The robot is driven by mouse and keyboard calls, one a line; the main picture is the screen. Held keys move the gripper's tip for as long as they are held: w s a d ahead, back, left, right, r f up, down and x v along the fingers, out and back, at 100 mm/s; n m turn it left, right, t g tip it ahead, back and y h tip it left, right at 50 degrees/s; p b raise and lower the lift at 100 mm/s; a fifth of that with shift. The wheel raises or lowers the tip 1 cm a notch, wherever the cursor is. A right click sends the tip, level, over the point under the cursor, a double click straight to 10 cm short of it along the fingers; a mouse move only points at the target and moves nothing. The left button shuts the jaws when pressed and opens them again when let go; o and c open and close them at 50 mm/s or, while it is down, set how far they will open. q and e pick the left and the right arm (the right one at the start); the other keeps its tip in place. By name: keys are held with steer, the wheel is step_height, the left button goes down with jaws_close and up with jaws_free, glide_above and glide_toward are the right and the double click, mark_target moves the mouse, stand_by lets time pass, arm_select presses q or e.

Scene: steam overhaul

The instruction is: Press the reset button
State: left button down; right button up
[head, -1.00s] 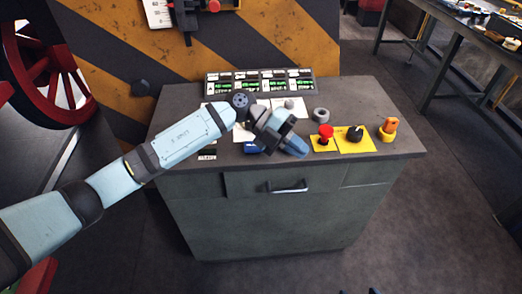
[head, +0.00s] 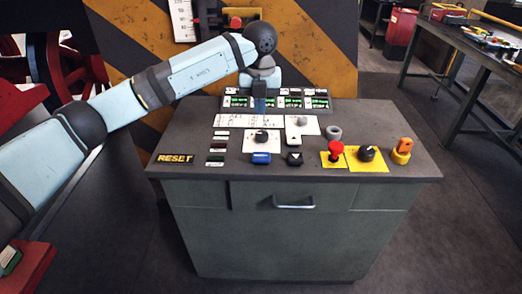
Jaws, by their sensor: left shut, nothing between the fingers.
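A black label reading RESET (head: 175,158) in yellow letters lies at the front left of the grey console top. A blue button (head: 261,158) sits near the front edge, right of the label; I cannot tell whether the label belongs to it. My left gripper (head: 260,107) is shut and empty, pointing down over the back of the console, in front of the green-lit display panel. It appears apart from the blue button, which is nearer to me. My right gripper is not in view.
The console top (head: 385,127) also carries a black knob (head: 262,136), a black arrow button (head: 294,158), a red mushroom button (head: 335,150), a black rotary switch (head: 367,154) and an orange-and-yellow control (head: 402,150). A striped wall stands behind. A workbench (head: 465,50) is at right.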

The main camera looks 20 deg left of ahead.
mark_target(260, 155)
arm_select(q)
step_height(260, 155, down, 12)
steer(key=shift+f, duration=1)
steer(key=shift+f, duration=0.1)
